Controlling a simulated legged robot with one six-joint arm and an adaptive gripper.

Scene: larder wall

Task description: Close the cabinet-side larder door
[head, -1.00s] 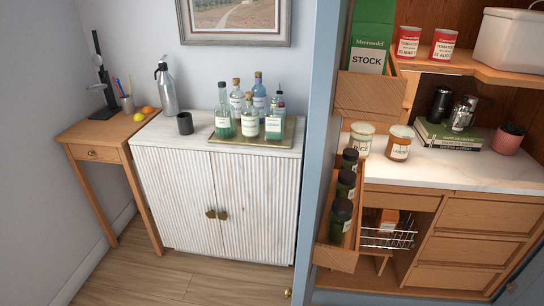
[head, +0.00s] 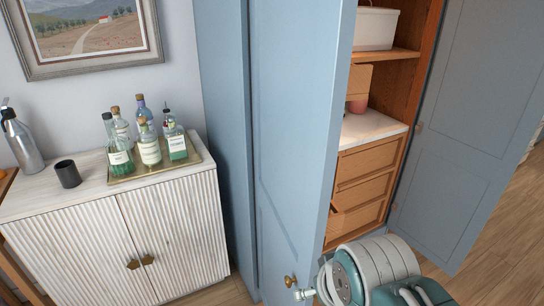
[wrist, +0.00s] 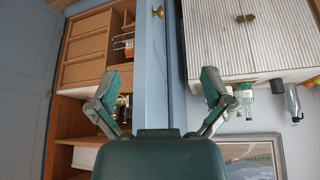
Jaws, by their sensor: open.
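The cabinet-side larder door (head: 300,130) is blue and stands partly open. Its outer face shows in the head view, with a brass knob (head: 290,282) low near its free edge. It hides the left part of the larder inside. In the upside-down wrist view the door (wrist: 155,60) is a narrow blue strip, with its knob (wrist: 157,12) at the top. My gripper (wrist: 158,78) is open and empty, its fingers to either side of that strip in the picture. I cannot tell whether they touch it. In the head view my arm shows at the bottom, right of the knob.
The other blue larder door (head: 470,130) stands wide open on the right. Wooden drawers (head: 362,195) and a white bin (head: 375,28) are inside. The ribbed white cabinet (head: 110,245) with a bottle tray (head: 190,158) stands left of the near door.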

